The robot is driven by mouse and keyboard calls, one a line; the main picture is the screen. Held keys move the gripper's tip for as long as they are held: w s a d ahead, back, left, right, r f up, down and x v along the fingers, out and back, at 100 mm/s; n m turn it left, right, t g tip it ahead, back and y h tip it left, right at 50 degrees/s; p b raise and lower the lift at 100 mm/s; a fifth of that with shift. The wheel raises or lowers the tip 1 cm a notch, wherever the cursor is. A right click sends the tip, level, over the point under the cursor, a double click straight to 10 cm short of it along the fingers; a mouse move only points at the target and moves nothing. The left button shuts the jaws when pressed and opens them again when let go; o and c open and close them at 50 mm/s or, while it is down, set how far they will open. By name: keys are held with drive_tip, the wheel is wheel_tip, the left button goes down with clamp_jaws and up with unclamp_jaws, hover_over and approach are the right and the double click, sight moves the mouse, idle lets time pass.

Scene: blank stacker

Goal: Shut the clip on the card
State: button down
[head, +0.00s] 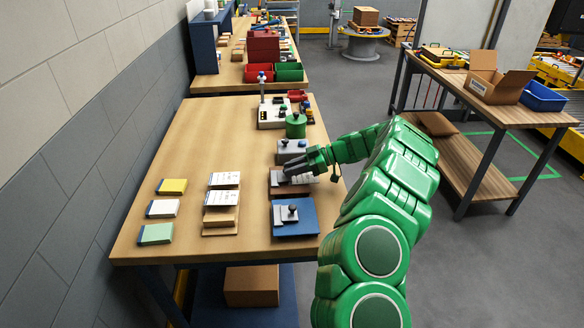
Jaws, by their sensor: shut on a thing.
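A blue plate with a grey clamp (290,213) stands in front, and a grey block (291,146) and green pot (295,126) stand behind. Stacked cards (222,197) and coloured pads (156,208) lie left. The table (190,140) is bare at back left.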

drive_tip(key=shift+f, duration=0.1)
idle(0.4)
drive_tip(key=c, duration=1)
unclamp_jaws()
drive_tip(key=shift+o, duration=0.2)
drive_tip(key=shift+d, duration=0.1)
drive_tip(key=v, duration=0.7)
drive_tip(key=shift+d, duration=0.35)
